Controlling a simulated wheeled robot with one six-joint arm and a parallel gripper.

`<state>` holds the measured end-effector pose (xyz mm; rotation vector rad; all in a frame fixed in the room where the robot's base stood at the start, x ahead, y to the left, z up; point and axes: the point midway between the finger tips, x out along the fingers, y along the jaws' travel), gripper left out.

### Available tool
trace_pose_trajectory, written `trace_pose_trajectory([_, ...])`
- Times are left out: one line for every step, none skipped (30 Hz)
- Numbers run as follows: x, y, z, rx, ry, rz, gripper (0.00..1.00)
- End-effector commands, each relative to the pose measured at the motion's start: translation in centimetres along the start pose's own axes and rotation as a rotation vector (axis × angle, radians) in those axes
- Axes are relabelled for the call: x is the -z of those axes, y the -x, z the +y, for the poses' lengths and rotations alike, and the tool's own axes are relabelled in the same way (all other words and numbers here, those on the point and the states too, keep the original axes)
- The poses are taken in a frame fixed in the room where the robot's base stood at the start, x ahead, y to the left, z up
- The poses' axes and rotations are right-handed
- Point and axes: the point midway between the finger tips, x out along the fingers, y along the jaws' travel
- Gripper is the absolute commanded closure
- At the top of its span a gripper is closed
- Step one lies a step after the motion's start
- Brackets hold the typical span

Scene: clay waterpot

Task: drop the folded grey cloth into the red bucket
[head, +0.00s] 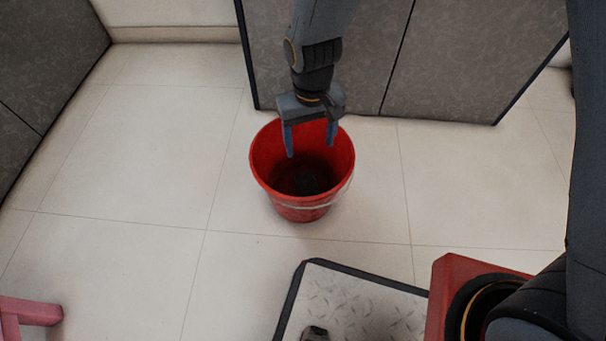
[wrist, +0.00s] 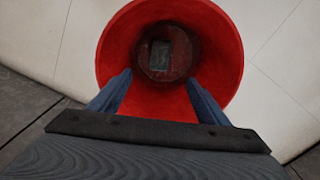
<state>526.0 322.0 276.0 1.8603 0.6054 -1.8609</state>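The red bucket (head: 302,204) stands upright on the tiled floor in the middle of the head view, and its red wall (wrist: 222,60) fills the upper middle of the wrist view. The folded grey cloth (wrist: 159,55) appears as a small grey rectangle on the bucket's dark bottom; it also shows as a dim patch in the head view (head: 305,183). My gripper (head: 310,151) is open above the bucket, its fingers pointing down at the mouth. The two fingertips (wrist: 160,77) are well apart with nothing between them, and the cloth lies below them, apart from them.
Grey cabinet panels (head: 450,60) stand close behind the bucket. My plated base is at the bottom of the head view. A pink piece of furniture (head: 30,310) shows at the lower left. The floor (head: 130,200) left of the bucket is clear.

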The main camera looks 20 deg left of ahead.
Motion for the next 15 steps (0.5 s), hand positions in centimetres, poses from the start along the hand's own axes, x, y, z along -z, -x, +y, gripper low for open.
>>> trace_pose_trajectory([0.0, 0.0, 0.0, 0.000, 0.000, 0.000, 0.30])
trace_pose_trajectory([0.0, 0.0, 0.0, 0.000, 0.000, 0.000, 0.30])
trace_pose_trajectory([0.0, 0.0, 0.0, 0.000, 0.000, 0.000, 0.30])
trace_pose_trajectory([0.0, 0.0, 0.0, 0.000, 0.000, 0.000, 0.30])
trace_pose_trajectory([0.0, 0.1, 0.0, 0.000, 0.000, 0.000, 0.30])
trace_pose_trajectory([0.0, 0.2, 0.0, 0.000, 0.000, 0.000, 0.30])
trace_pose_trajectory([0.0, 0.3, 0.0, 0.000, 0.000, 0.000, 0.30])
trace_pose_trajectory([0.0, 0.5, 0.0, 0.000, 0.000, 0.000, 0.30])
trace_pose_trajectory([0.0, 0.8, 0.0, 0.000, 0.000, 0.000, 0.30])
trace_pose_trajectory([0.0, 1.0, 0.0, 0.000, 0.000, 0.001, 0.30])
trace_pose_trajectory([0.0, 1.3, 0.0, 0.000, 0.000, 0.001, 0.30])
trace_pose_trajectory([0.0, 1.8, 0.0, 0.000, -0.001, 0.002, 0.30])
trace_pose_trajectory([0.0, 2.2, 0.0, 0.000, -0.001, 0.002, 0.30])
trace_pose_trajectory([0.0, 2.6, 0.0, 0.000, -0.001, 0.002, 0.30])
trace_pose_trajectory([0.0, 3.2, 0.0, 0.000, -0.001, 0.002, 0.30])
